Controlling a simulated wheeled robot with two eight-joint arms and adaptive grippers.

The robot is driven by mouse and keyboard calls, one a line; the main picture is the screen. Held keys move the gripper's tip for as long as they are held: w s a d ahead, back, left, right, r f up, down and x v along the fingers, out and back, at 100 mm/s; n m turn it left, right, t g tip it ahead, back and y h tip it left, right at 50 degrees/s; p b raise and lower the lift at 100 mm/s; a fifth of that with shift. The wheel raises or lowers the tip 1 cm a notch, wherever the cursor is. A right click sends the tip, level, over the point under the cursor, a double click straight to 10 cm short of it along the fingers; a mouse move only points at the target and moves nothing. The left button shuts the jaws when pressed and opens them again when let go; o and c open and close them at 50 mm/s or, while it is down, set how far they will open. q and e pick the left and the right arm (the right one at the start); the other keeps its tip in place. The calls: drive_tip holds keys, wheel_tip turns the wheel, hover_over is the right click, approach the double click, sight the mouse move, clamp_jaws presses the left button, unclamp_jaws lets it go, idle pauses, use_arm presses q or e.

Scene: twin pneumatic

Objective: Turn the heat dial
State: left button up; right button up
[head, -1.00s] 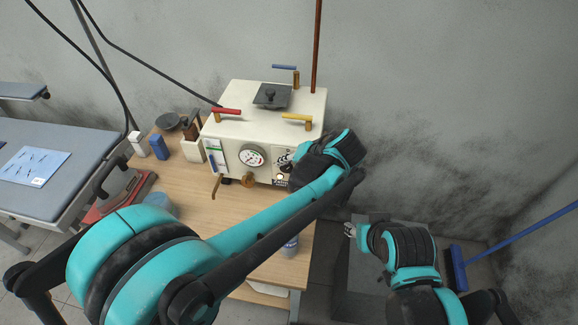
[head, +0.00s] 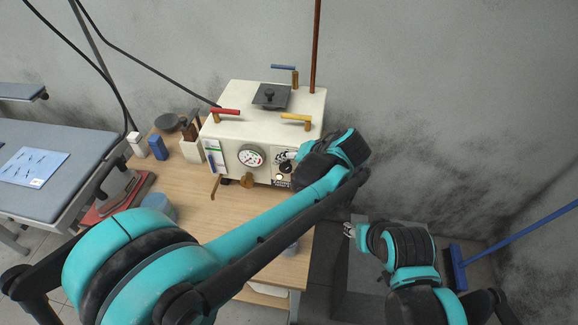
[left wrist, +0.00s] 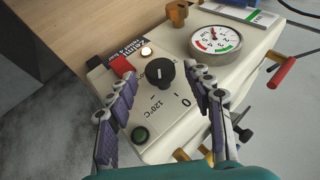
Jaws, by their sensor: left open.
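The heat dial is a black knob (left wrist: 160,73) with a white mark, on the cream front panel beside the "0" and "120°C" print. In the head view the dial (head: 284,167) shows small at the right of the machine's front. My left gripper (left wrist: 163,77) is open, one finger on each side of the knob in the left wrist view; I cannot tell whether they touch it. In the head view the left gripper (head: 293,158) is partly hidden by its own wrist. My right gripper (head: 350,231) is small, low at the right, its jaws unclear.
The cream machine (head: 240,130) stands on a wooden table (head: 190,215). Its pressure gauge (left wrist: 215,42) is left of the dial in the head view. A red switch (left wrist: 122,67), a green lamp (left wrist: 140,134) and a lit lamp (left wrist: 146,52) are close to the fingers.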

use_arm(q)
drive_tip(key=v, duration=1.1)
